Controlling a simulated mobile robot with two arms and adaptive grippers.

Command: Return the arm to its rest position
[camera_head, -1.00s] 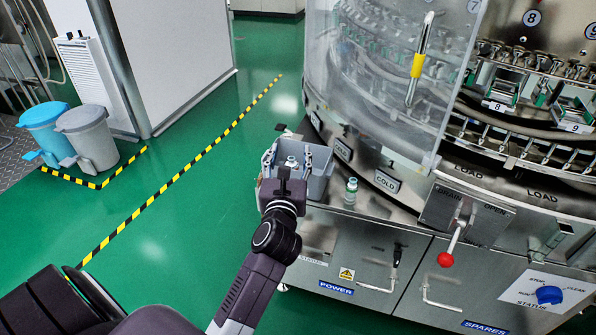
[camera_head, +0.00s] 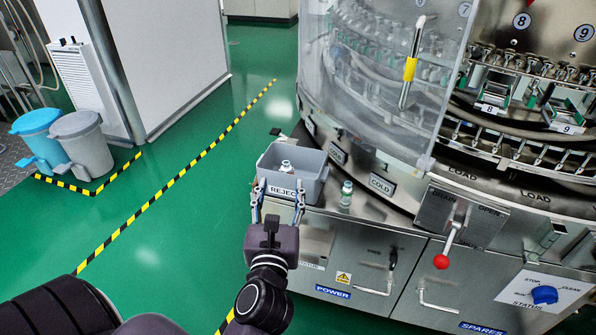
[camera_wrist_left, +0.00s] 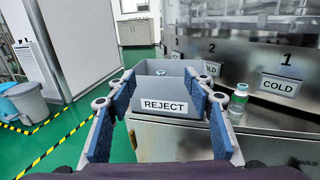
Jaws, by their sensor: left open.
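My left gripper (camera_head: 278,202) is open and empty in front of the grey REJECT bin (camera_head: 312,188). In the left wrist view its two blue-padded fingers (camera_wrist_left: 163,125) spread on either side of the bin's label, and the bin (camera_wrist_left: 165,88) stands just beyond them. I cannot tell whether the fingers touch the bin. A small vial (camera_head: 286,167) sits inside the bin; only its top shows in the left wrist view (camera_wrist_left: 160,72). My right gripper is not in view.
A second vial (camera_head: 346,193) stands on the washer's ledge right of the bin. The steel washer (camera_head: 420,215) fills the right side, with a red-knobbed lever (camera_head: 441,262) and a yellow-banded door handle (camera_head: 410,68). Green floor (camera_head: 190,225) is open on the left, with blue and grey waste bins (camera_head: 82,146).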

